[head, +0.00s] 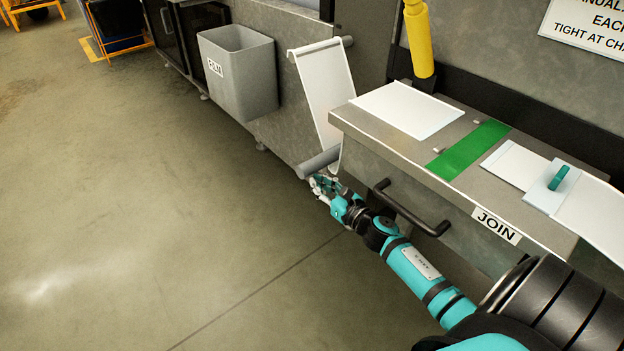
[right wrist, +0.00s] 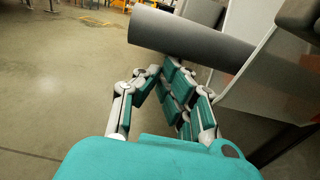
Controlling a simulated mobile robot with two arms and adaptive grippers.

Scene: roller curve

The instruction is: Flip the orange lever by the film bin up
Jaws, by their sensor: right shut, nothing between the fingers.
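The grey bin labelled FILM (head: 237,75) stands against the machine's side at the upper left of the head view. I cannot make out an orange lever by it in either view. My right gripper (head: 322,187) is at the lower end of the hanging white film (head: 325,88), beside a grey roller (head: 318,161). In the right wrist view its fingers (right wrist: 180,95) are drawn together with nothing between them, and the grey roller (right wrist: 190,36) spans just beyond them. I cannot tell whether they touch the roller. My left gripper is not in view.
The steel bench (head: 375,140) marked JOIN (head: 497,226) has a black drawer handle (head: 410,208) close to my right arm. A yellow cylinder (head: 419,40) stands above the bench. Orange-framed carts (head: 118,38) are far back. The floor (head: 150,200) at left is clear.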

